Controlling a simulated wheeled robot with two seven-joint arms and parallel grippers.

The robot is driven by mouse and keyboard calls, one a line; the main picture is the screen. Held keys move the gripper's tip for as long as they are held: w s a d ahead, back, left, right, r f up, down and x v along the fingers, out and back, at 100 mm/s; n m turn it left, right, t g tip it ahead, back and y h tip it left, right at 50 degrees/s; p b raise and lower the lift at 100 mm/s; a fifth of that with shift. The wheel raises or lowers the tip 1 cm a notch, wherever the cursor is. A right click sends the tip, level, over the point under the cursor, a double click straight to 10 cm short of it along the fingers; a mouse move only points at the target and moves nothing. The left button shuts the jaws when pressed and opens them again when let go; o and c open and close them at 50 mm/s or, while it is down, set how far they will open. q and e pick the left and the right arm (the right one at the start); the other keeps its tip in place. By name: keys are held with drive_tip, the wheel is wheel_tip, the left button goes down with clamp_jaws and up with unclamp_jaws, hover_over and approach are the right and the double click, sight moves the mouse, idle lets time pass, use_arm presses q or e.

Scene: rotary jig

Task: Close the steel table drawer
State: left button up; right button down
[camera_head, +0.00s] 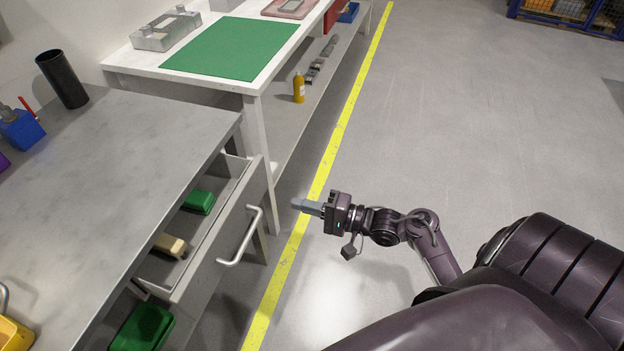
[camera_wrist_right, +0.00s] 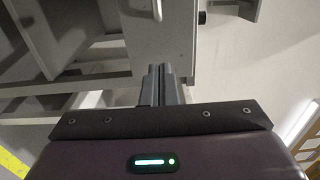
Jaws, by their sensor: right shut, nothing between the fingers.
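The steel table (camera_head: 105,165) stands at the left in the head view. Its drawer (camera_head: 228,240) is pulled out, with a bar handle (camera_head: 243,236) on its front. A green item (camera_head: 199,202) and a tan item (camera_head: 170,244) lie in the drawer. My right gripper (camera_head: 301,204) is shut and empty, to the right of the drawer front and apart from it. In the right wrist view the shut fingers (camera_wrist_right: 162,86) point toward a grey panel (camera_wrist_right: 163,50), with part of a handle (camera_wrist_right: 157,10) at the top edge. My left gripper is not in view.
A white table with a green mat (camera_head: 232,47) stands behind the steel table. A yellow bottle (camera_head: 299,88) stands on its lower shelf. A green bin (camera_head: 143,327) sits below the drawer.

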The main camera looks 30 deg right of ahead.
sight(255, 192)
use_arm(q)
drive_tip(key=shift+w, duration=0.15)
use_arm(e)
drive_tip(key=x, duration=0.9)
